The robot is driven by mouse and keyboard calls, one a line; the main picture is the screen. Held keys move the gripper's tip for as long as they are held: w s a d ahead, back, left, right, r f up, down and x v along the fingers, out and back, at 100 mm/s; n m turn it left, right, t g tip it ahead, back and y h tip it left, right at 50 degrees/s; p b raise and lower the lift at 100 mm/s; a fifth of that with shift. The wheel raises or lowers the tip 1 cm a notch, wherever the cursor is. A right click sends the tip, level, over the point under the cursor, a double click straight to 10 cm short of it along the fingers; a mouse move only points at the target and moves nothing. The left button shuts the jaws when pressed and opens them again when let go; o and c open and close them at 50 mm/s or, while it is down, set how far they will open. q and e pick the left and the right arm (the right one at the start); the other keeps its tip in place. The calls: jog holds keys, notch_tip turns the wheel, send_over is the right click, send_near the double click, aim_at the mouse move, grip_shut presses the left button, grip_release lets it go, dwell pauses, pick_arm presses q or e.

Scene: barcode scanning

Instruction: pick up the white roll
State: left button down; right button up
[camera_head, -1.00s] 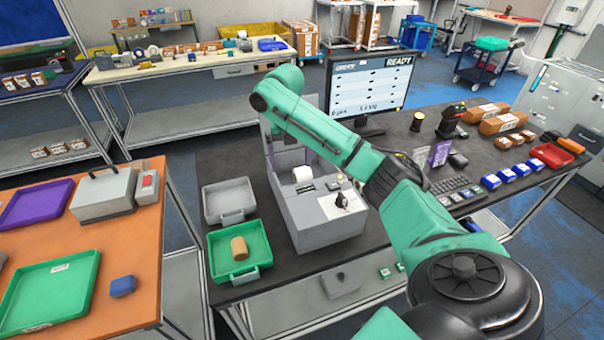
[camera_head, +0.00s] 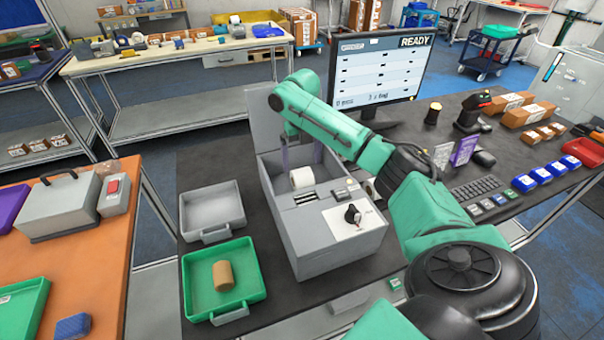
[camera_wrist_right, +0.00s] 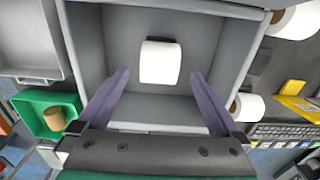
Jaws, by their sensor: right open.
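The white roll (camera_head: 302,178) sits inside the open compartment of the grey printer box (camera_head: 312,228). In the right wrist view the white roll (camera_wrist_right: 160,65) is in the compartment, just ahead of and between the fingertips. My right gripper (camera_head: 301,155) is open over the compartment, partly hidden behind my arm. In the right wrist view its two purple-grey fingers (camera_wrist_right: 160,80) are spread wider than the roll, with nothing between them held. Whether they touch the roll is not visible. My left gripper is not in view.
A green tray (camera_head: 251,289) with a brown roll (camera_head: 223,275) and a grey tray (camera_head: 188,218) stand left of the box. Its raised lid (camera_head: 262,125) and a monitor (camera_head: 380,75) stand behind. More white rolls (camera_wrist_right: 247,107) lie right of the box in the wrist view.

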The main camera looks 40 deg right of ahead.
aim_at(302, 171)
jog(key=shift+f, duration=0.65)
jog(key=shift+s+a+f+p, duration=0.1)
jog(key=shift+f+p, duration=0.25)
jog(key=shift+f, duration=0.05)
notch_tip(302, 171, down, 4)
jog(key=shift+s+f+p, duration=0.1)
jog(key=shift+f+p, duration=0.05)
jog(key=shift+p, duration=0.75)
jog(key=shift+f, duration=0.35)
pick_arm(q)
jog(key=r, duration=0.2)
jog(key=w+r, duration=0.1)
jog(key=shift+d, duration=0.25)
pick_arm(e)
jog(key=shift+r, duration=0.1)
jog(key=c, duration=1.5)
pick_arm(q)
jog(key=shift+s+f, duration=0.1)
